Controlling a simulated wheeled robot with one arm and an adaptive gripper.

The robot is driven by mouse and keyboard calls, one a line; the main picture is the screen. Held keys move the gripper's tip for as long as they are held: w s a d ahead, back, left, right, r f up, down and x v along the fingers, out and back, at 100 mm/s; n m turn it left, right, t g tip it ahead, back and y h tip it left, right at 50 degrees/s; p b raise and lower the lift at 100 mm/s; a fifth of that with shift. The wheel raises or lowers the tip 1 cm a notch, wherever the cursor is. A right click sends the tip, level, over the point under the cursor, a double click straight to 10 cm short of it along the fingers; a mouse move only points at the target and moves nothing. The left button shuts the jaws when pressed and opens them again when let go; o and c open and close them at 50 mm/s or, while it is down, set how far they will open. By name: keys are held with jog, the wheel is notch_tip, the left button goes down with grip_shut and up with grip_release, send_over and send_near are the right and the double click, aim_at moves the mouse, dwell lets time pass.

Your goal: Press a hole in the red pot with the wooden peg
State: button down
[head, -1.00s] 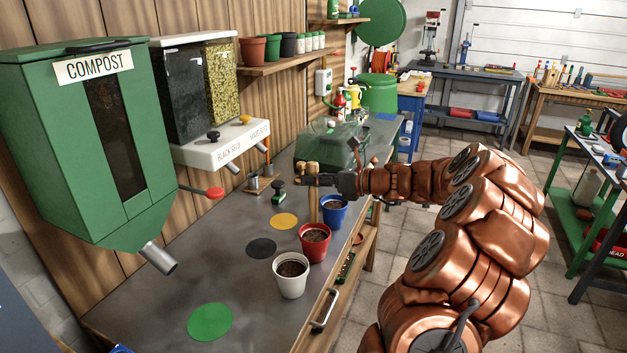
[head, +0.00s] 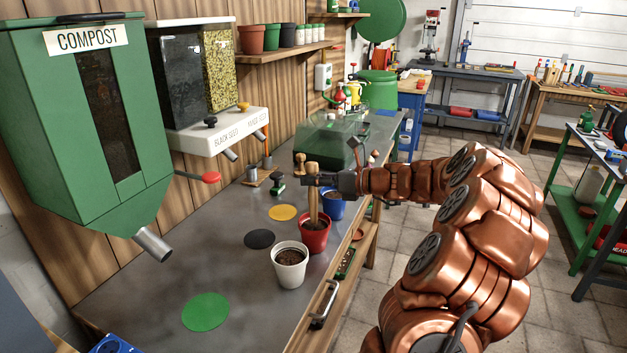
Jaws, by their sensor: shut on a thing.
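The red pot (head: 314,242) holds dark soil and stands on the grey bench between the white pot (head: 289,272) and the blue pot (head: 333,209). My gripper (head: 313,181) is above the red pot, shut on the wooden peg (head: 313,205). The peg is about upright, its knob just above the fingers and its shaft pointing down. Its lower end appears within the red pot's rim, at the soil. I cannot tell whether it is in the soil or just above it.
The white pot holds soil and stands close in front; the blue pot is close behind, partly hidden by the red pot and peg. Green (head: 205,312), black (head: 259,239) and yellow (head: 282,212) discs lie on the bench. A red-tipped lever (head: 210,177) juts out under the compost bin (head: 90,130).

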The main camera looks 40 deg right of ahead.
aim_at(313, 162)
jog(key=shift+f, duration=0.65)
dwell(1.4)
jog(key=shift+r, duration=0.15)
jog(key=shift+r+p, duration=3.35)
jog(key=shift+p, duration=0.45)
jog(key=shift+r, duration=0.1)
jog(key=shift+r+p, duration=2.95)
jog(key=shift+p, duration=0.35)
